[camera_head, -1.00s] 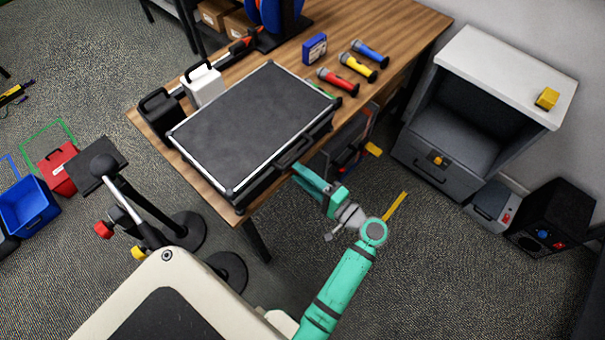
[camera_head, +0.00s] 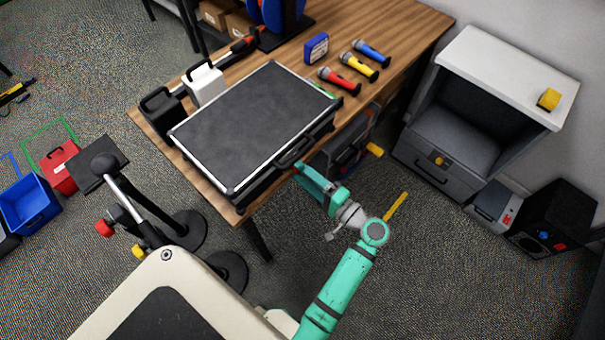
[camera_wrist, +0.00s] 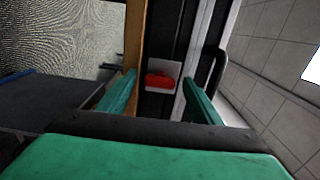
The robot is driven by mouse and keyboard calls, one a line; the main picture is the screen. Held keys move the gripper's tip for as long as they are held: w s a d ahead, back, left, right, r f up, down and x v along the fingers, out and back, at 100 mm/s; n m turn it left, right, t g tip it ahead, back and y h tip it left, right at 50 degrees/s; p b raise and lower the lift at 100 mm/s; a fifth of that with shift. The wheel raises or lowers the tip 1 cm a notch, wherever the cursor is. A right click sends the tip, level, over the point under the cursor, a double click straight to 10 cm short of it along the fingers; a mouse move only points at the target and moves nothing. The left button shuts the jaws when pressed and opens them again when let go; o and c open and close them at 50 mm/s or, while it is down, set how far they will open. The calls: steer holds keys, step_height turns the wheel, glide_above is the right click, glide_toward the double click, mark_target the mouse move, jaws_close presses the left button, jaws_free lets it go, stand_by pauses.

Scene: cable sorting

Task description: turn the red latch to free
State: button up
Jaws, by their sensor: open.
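The red latch (camera_wrist: 160,81) sits on a small pale plate (camera_wrist: 151,69) on the front side of the black case (camera_head: 255,125). In the wrist view the latch lies crosswise, wider than it is tall. My gripper (camera_wrist: 159,78) is open, with one teal finger on each side of the latch and a gap to it on both sides. I cannot tell how deep the fingertips reach. In the head view my gripper (camera_head: 309,180) is at the case's front side, by the table edge, and the latch is hidden there.
The case's handle (camera_head: 294,152) is close to my gripper, and also shows at the right in the wrist view (camera_wrist: 219,57). The case lies shut on the wooden table (camera_head: 405,40). A grey drawer cabinet (camera_head: 440,165) stands to the right.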

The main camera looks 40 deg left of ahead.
steer(key=s+d, duration=0.1)
steer(key=d, duration=0.9)
steer(key=shift+d, duration=0.4)
step_height(320, 180, down, 8)
steer(key=s+m+t+h, duration=0.1)
steer(key=m+t+h, duration=0.2)
steer(key=s+d+f+m+t+h, duration=0.2)
steer(key=s+d+f+t+h, duration=0.3)
steer(key=s+d+f+h, duration=0.45)
steer(key=s+d+r+n+t+h, duration=0.2)
steer(key=s+d+r+t+h, duration=0.1)
steer(key=s+d+r+h, duration=0.4)
steer(key=s+r+n+t+y, duration=0.1)
steer(key=s+r+n+t, duration=0.1)
steer(key=r, duration=1.2)
steer(key=shift+s+a+n+t, duration=0.4)
steer(key=shift+s+n, duration=0.1)
steer(key=shift+n, duration=0.4)
